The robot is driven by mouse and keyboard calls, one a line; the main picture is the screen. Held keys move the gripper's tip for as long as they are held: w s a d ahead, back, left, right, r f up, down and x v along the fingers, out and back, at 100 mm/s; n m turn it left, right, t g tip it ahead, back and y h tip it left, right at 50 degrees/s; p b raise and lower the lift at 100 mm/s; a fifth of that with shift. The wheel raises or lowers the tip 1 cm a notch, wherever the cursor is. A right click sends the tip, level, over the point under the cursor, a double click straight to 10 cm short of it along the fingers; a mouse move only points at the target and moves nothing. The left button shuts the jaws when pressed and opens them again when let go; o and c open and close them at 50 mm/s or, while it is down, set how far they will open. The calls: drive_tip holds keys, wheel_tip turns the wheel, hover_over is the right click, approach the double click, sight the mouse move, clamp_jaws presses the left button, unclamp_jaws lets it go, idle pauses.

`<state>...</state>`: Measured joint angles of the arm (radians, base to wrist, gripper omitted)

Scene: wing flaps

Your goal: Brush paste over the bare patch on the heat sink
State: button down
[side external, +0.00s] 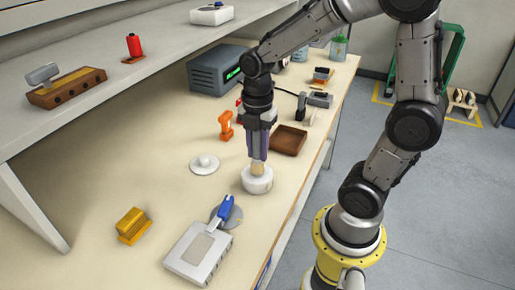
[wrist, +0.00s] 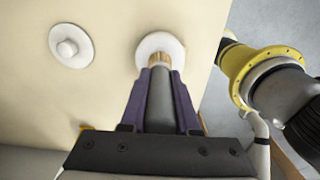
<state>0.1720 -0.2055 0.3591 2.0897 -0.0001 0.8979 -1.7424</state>
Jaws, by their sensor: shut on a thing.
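My gripper (side external: 258,157) points straight down, shut on a brush with a tan lower part (side external: 257,168). The brush's lower end is at the mouth of a round white pot (side external: 257,184); how deep it reaches is hidden. In the wrist view the fingertips (wrist: 160,72) close around the tan brush (wrist: 161,60), with the pot's white rim (wrist: 147,45) beyond. The heat sink (side external: 183,262) is a flat pale grey block at the front of the bench, with a dull beige-grey patch (side external: 203,247) on top. A white lid with a knob (side external: 205,163) lies left of the pot.
A blue-handled tool (side external: 225,207) lies on a grey disc (side external: 235,217) against the heat sink. A yellow block (side external: 132,225) is left of it. A brown tray (side external: 289,140) and an orange item (side external: 226,125) stand behind. A shelf (side external: 80,120) overhangs the left side.

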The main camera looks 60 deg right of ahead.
drive_tip(key=shift+f, duration=0.6)
idle(1.2)
drive_tip(key=shift+r, duration=0.1)
drive_tip(key=shift+r, duration=3.5)
drive_tip(key=shift+a+f, duration=0.1)
drive_tip(key=shift+f, duration=0.05)
drive_tip(key=w+a+f+m, duration=0.2)
drive_tip(key=w+m, duration=0.5)
drive_tip(key=w, duration=0.2)
drive_tip(key=w+a+f+m, duration=0.2)
drive_tip(key=w+f+m, duration=0.1)
drive_tip(key=w+m, duration=0.4)
drive_tip(key=shift+w+a+f+m, duration=0.15)
drive_tip(key=shift+w+f+m, duration=0.2)
drive_tip(key=shift+w, duration=1.35)
